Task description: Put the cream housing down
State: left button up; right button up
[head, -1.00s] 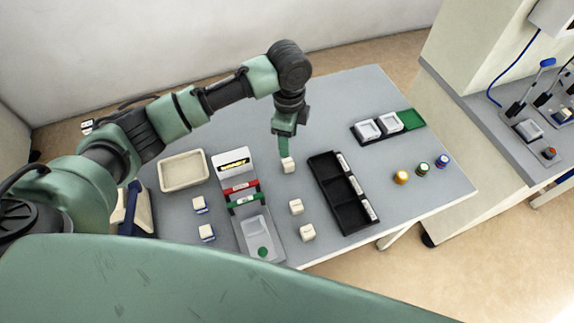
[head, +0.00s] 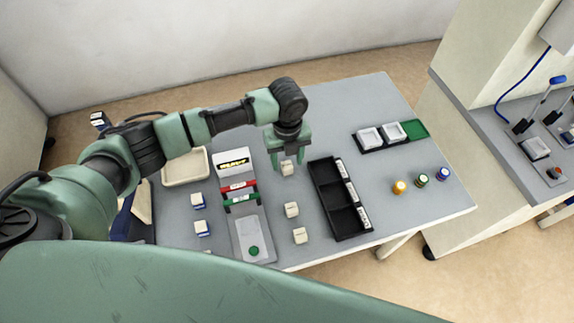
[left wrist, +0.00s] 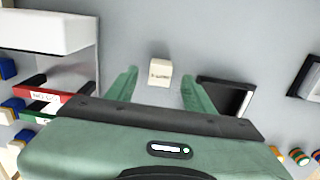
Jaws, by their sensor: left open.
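The cream housing (head: 287,168) stands on the grey table between the fingers of my left gripper (head: 287,165). My left gripper (left wrist: 160,85) is open there, one green finger on each side and apart from the block. Two more cream housings, a middle one (head: 291,209) and a near one (head: 300,235), stand on the table in a row toward the front edge. My right gripper is not in view.
A black three-compartment tray (head: 323,197) lies right of the housings. A feeder with red and green bars (head: 238,190) stands left. A cream tray (head: 186,181), two blue-and-white blocks (head: 198,200) and several coloured knobs (head: 421,180) are also on the table.

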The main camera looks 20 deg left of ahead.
pick_arm(q)
jog(key=shift+a+f, duration=0.1)
jog(key=shift+f, duration=0.8)
grip_shut()
jog(key=shift+r, duration=0.1)
